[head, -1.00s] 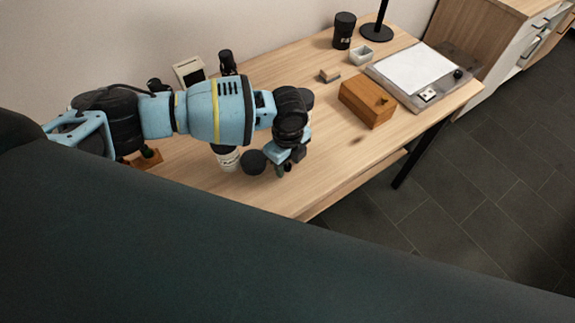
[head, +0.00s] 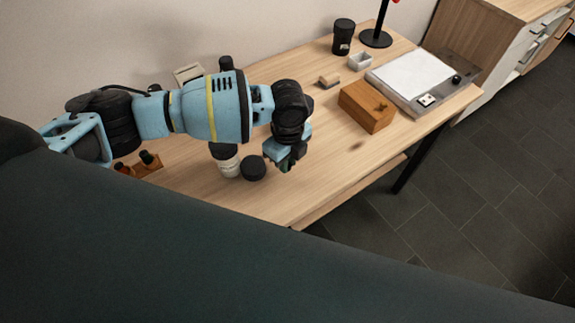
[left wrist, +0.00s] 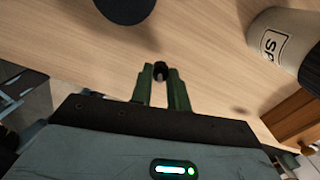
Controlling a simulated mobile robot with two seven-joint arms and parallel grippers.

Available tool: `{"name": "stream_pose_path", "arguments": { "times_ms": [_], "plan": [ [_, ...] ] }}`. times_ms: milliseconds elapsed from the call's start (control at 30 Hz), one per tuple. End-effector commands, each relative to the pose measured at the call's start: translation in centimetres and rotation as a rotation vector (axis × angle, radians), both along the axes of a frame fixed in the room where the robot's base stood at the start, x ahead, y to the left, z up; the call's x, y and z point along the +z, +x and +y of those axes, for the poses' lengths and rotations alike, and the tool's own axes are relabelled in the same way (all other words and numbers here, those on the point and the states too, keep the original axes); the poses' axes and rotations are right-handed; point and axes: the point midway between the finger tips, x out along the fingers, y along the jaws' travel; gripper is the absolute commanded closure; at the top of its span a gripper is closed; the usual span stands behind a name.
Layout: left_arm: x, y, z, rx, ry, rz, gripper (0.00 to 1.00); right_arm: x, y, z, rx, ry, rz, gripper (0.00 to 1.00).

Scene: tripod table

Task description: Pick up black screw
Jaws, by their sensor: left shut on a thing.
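My left gripper (head: 287,166) hangs over the table's near part, right of a round black object (head: 253,168). In the left wrist view its two green fingers (left wrist: 161,72) are shut on a small black piece (left wrist: 160,70) at their tips, which looks like the black screw. Most of the piece is hidden between the fingers, and the head view does not show it clearly. My right gripper is not in view.
A labelled jar (left wrist: 280,45) is close by in the wrist view. A wooden box (head: 367,108), small block (head: 329,81), grey bowl (head: 360,61) and black cup (head: 343,37) stand farther right. The near right tabletop is clear.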

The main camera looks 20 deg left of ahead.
Motion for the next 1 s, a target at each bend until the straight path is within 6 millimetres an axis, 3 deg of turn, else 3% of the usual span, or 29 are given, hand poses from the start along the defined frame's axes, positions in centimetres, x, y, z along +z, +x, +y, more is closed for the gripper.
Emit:
{"name": "stream_pose_path", "arguments": {
  "times_ms": [33, 600, 800, 1000],
  "plan": [
    [0.7, -0.3, 0.1, -0.001, 0.0, -0.001, 1.0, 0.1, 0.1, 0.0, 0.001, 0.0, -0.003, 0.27],
    [1.7, -13.0, 1.9, -0.002, 0.0, 0.0, 1.0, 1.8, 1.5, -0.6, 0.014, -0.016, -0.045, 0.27],
    [1.9, -15.2, 2.2, -0.001, 0.0, 0.0, 1.0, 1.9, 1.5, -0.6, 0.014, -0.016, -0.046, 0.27],
    [1.9, -15.9, 2.2, 0.0, -0.001, 0.0, 1.0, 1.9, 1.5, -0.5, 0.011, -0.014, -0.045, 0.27]
  ]
}}
